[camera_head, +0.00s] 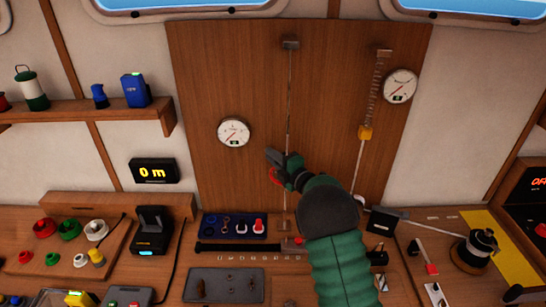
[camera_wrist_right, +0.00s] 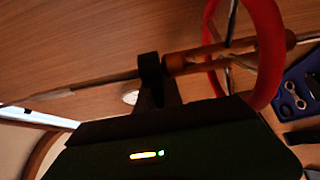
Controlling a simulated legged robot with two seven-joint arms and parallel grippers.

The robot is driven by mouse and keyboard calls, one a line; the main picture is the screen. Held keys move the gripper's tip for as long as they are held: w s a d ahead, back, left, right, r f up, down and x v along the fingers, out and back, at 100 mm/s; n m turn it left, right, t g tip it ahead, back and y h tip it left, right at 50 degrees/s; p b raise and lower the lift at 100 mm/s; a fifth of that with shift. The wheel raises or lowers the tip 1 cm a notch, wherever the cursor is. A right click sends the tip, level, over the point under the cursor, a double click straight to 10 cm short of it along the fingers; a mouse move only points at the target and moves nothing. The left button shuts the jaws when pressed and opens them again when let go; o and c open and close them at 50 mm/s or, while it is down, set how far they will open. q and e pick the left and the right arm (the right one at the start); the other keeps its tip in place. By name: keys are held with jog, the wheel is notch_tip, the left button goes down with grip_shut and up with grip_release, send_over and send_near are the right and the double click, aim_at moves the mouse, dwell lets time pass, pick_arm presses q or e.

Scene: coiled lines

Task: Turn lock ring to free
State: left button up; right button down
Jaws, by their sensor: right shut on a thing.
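My right gripper (camera_head: 284,162) is at the thin upright rod (camera_head: 289,90) on the wooden wall panel. In the right wrist view its dark jaws (camera_wrist_right: 152,68) are shut at the end of a copper-coloured collar (camera_wrist_right: 185,62) on the rod. A red ring (camera_wrist_right: 267,45) with thin metal spokes surrounds the rod beside the jaws; a small part of it shows red (camera_head: 275,177) in the head view. I cannot tell which of these parts is the lock ring. The arm and jaws hide much of the fitting. My left gripper is not in view.
A round gauge (camera_head: 234,132) is left of the rod. Another gauge (camera_head: 400,85) and a spring with a yellow block (camera_head: 365,132) are to the right. Below, a blue tray (camera_head: 235,226) holds small fittings. A display reading 0 m (camera_head: 154,170) hangs at left.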

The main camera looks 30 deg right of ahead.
jog(key=shift+f, duration=0.25)
jog(key=y+b, duration=0.1)
jog(key=n+b, duration=0.1)
jog(key=shift+s+f+y+b, duration=0.15)
jog(key=shift+s+y+b, duration=0.1)
jog(key=shift+y+b, duration=0.15)
jog(key=shift+s+a+n+g+y, duration=0.1)
jog(key=shift+n+g+y, duration=0.2)
jog(key=shift+n+y, duration=0.15)
jog(key=shift+r, duration=0.2)
jog(key=c, duration=1.5)
grip_release()
